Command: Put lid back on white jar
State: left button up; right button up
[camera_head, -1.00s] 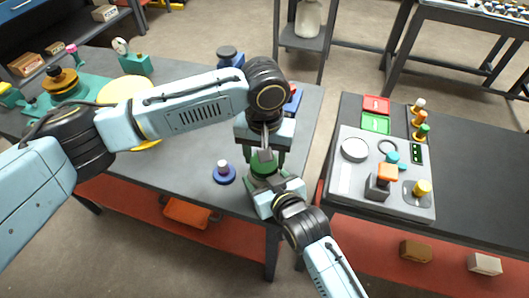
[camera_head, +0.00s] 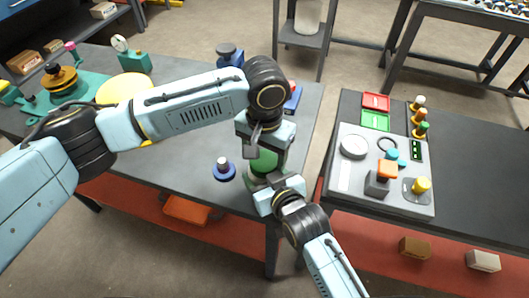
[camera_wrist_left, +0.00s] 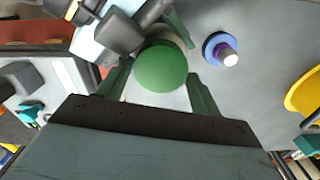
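The green round lid (camera_wrist_left: 160,67) lies between my left gripper's two dark green fingers, which meet its sides in the left wrist view. It also shows in the head view (camera_head: 263,161). A pale edge (camera_wrist_left: 174,34), probably the white jar, shows around the lid; the lid hides most of it. I cannot tell whether lid and jar touch. My left gripper (camera_head: 266,148) points down from above near the table's right edge. My right gripper (camera_head: 265,180) reaches in low from the front beside the jar; one finger shows, and its grip is hidden.
A blue disc with a pale peg (camera_head: 224,170) stands close left on the grey table (camera_head: 190,165). A yellow disc (camera_head: 123,88) and green fixtures lie further left. A grey panel (camera_head: 347,205) with knobs is on the bench to the right, across a gap.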

pick_arm(q)
jog(key=shift+o, duration=1.1)
jog(key=shift+r, duration=2.25)
jog(key=shift+c, duration=0.4)
jog(key=n, duration=0.3)
jog(key=shift+s+r+n, duration=0.1)
jog(key=shift+r+n, duration=0.2)
jog(key=shift+r, duration=0.1)
jog(key=n, duration=0.3)
jog(key=shift+r+n, duration=0.4)
jog(key=n, duration=0.3)
jog(key=shift+r+n, duration=0.3)
jog(key=shift+r, duration=0.05)
jog(key=n, duration=0.2)
jog(key=r+n, duration=0.1)
jog(key=n, duration=0.1)
jog(key=shift+s+a+n, duration=0.1)
jog(key=shift+n, duration=0.3)
